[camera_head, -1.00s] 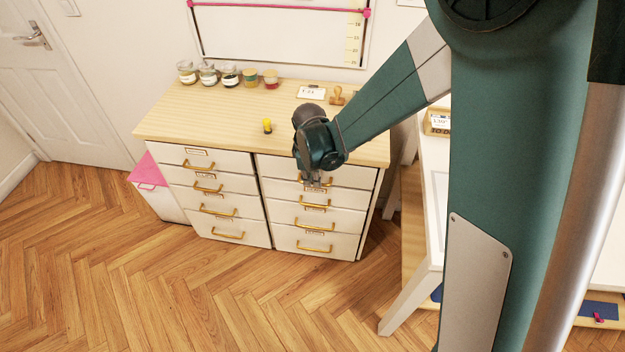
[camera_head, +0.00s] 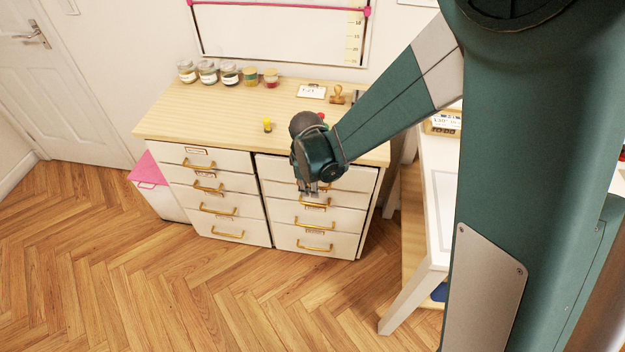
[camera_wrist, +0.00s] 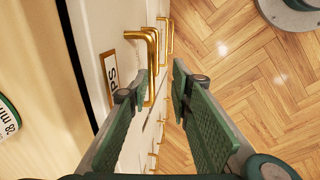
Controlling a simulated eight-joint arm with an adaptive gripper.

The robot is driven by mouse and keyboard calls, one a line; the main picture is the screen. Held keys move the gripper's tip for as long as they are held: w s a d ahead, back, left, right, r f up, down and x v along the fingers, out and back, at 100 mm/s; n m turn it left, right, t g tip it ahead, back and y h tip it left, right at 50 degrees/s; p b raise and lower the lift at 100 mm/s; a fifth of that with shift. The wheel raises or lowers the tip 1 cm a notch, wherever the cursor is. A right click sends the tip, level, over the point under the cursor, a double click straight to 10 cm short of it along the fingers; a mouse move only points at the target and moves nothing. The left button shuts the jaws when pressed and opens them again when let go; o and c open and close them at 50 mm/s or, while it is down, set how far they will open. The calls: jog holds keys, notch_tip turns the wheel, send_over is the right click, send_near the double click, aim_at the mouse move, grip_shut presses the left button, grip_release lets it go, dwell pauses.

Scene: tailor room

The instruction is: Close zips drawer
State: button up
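The zips drawer appears to be the top drawer (camera_head: 352,176) of the right column in the white chest. In the wrist view, a gold-framed label (camera_wrist: 108,78) on a white drawer front ends in "PS"; its start is hidden. A gold handle (camera_wrist: 154,42) sticks out beside the label. My gripper (camera_wrist: 160,78) is open, its green pads apart, with the handle close to the left fingertip; contact is unclear. In the head view, my gripper (camera_head: 312,190) is in front of the right column and hides the top handle. How far the drawer sticks out is hard to tell.
The wooden chest top (camera_head: 205,115) holds several jars (camera_head: 230,75), a small yellow item (camera_head: 267,125) and a wooden stamp (camera_head: 337,94). A white table (camera_head: 432,200) stands to the right. A pink-topped bin (camera_head: 150,178) stands left. The floor (camera_head: 200,300) in front is clear.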

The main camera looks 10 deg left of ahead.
jog(key=s+r+p, duration=0.2)
jog(key=s, duration=2.4)
jog(key=shift+s+r, duration=0.2)
jog(key=shift+d, duration=0.15)
jog(key=w+d+r+m+t, duration=0.2)
jog(key=w+d+r+m, duration=0.1)
jog(key=d+r+m, duration=0.6)
jog(key=w+d+r+m+t, duration=0.3)
jog(key=d+r+m, duration=0.5)
jog(key=d+r, duration=0.9)
jog(key=d, duration=0.7)
jog(key=shift+w+d+m, duration=0.15)
jog(key=shift+d+m, duration=0.05)
jog(key=shift+m, duration=0.2)
jog(key=shift+a, duration=0.1)
